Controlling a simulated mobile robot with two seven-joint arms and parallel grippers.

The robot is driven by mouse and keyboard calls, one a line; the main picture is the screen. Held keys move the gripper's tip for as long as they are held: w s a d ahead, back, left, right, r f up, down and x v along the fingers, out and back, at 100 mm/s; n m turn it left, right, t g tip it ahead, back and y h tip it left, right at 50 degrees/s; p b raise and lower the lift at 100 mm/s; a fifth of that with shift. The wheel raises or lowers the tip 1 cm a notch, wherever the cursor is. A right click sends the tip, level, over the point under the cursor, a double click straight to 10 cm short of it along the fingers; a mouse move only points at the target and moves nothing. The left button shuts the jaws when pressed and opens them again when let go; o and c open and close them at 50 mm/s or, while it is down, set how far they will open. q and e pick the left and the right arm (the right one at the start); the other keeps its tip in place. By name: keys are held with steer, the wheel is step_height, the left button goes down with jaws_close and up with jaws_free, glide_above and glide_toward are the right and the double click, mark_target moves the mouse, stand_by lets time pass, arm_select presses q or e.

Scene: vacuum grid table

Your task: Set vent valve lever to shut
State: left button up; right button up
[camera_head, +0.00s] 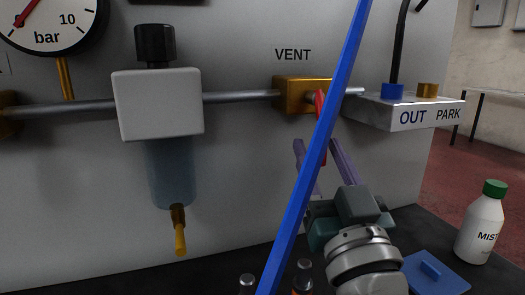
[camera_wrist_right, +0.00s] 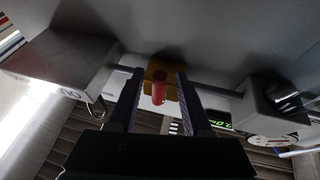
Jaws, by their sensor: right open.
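The brass vent valve (camera_head: 292,94) sits on the grey pipe under the VENT label. Its red lever (camera_head: 319,101) points down from the valve, partly hidden by a blue bar in front. My right gripper (camera_head: 317,143) comes up from below, its purple fingers spread just under the valve. In the right wrist view the red lever (camera_wrist_right: 159,88) stands between the open fingers (camera_wrist_right: 159,76), with the brass valve body (camera_wrist_right: 160,68) behind it. I cannot tell whether either finger touches the lever. My left gripper is not in view.
The long blue bar (camera_head: 318,150) crosses in front of the valve and my gripper. A white block with OUT and PARK (camera_head: 424,114) is to the right, a filter with a clear bowl (camera_head: 170,172) to the left.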

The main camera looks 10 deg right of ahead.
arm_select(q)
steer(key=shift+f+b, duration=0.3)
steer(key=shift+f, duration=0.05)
arm_select(e)
steer(key=v, duration=0.9)
steer(key=shift+s+f, duration=0.15)
steer(key=shift+s, duration=0.15)
